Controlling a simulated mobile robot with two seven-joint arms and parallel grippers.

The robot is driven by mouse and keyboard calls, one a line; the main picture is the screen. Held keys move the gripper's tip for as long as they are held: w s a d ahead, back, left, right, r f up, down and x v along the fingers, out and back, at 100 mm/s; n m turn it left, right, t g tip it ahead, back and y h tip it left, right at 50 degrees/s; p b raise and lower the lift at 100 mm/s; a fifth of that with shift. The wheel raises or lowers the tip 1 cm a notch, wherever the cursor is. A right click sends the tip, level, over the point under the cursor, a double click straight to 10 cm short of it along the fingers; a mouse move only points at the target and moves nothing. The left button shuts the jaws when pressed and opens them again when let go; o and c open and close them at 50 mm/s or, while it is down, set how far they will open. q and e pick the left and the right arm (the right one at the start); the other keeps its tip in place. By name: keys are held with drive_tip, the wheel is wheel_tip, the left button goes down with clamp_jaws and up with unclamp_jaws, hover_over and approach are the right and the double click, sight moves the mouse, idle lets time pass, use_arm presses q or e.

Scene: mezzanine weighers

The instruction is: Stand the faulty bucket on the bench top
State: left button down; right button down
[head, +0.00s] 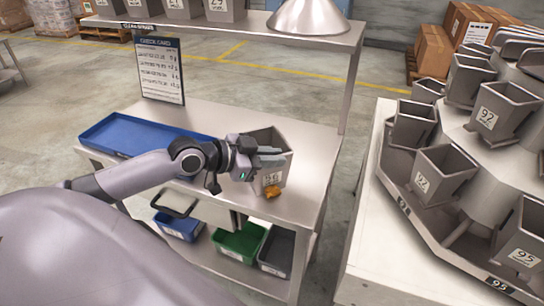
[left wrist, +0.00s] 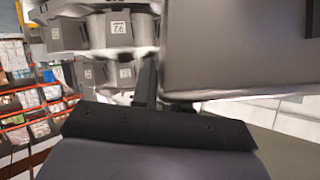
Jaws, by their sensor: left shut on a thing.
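Whether the bucket's base touches the bench top cannot be told. A small orange thing (head: 272,192) shows at the bucket's lower front. In the left wrist view a large grey wall, seemingly the bucket (left wrist: 240,50), fills the upper right. My right gripper is not in view.
A blue tray (head: 105,137) lies on the bench's left part, with a check card (head: 160,70) behind it. A shelf (head: 235,32) above carries several buckets and a lamp-like dome (head: 308,17). Bins (head: 240,243) sit below. The weigher (head: 450,150) with several numbered buckets stands right.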

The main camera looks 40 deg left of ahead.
use_arm(q)
drive_tip(key=shift+r, duration=0.15)
drive_tip(key=c, duration=1.1)
unclamp_jaws()
drive_tip(key=shift+v, duration=2.45)
drive_tip(key=shift+p+v, duration=0.3)
drive_tip(key=shift+v, duration=3.2)
